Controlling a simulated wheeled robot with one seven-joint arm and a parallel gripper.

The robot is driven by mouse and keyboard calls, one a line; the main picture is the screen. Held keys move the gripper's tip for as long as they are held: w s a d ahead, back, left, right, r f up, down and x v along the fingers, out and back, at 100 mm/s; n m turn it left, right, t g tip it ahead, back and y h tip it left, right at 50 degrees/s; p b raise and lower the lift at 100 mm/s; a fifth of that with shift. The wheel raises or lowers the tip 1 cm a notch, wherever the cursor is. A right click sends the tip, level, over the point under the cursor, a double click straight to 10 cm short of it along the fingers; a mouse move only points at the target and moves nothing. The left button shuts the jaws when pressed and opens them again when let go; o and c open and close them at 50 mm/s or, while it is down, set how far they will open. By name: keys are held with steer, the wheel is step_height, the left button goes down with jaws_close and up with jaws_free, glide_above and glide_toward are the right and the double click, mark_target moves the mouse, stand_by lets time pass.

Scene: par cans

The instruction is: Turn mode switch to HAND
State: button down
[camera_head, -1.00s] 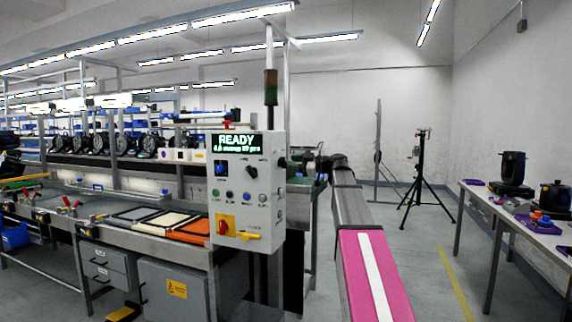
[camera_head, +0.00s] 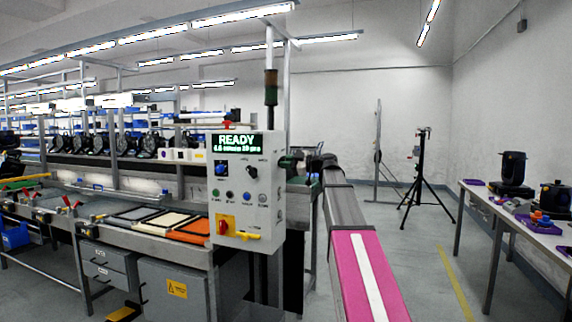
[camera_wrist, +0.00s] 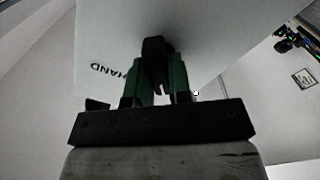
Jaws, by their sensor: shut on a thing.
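The mode switch is a black knob (camera_wrist: 156,52) on a pale panel face in the wrist view. The word HAND (camera_wrist: 108,70) is printed on that face to its left. My gripper (camera_wrist: 160,82) has green fingers on both sides of the knob and is shut on it. The fingers hide part of the knob, and I cannot tell exactly which way it points. In the head view, my gripper (camera_head: 290,162) is at the right side of the grey control box (camera_head: 232,188), whose display (camera_head: 237,143) reads READY.
A workbench with trays (camera_head: 187,229) extends left. A black tripod (camera_head: 421,175) stands behind on the right, and a table (camera_head: 530,222) with lamps is at far right. Floor between is clear.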

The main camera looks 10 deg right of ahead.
steer(key=m, duration=0.4)
steer(key=shift+m, duration=0.3)
steer(key=m, duration=0.3)
steer(key=shift+w+m, duration=0.1)
steer(key=shift+m, duration=0.2)
steer(key=m, duration=0.4)
steer(key=shift+w+d, duration=0.1)
steer(key=shift+m, duration=1.8)
steer(key=c, duration=1)
jaws_free()
steer(key=shift+c, duration=0.2)
steer(key=shift+d, duration=0.1)
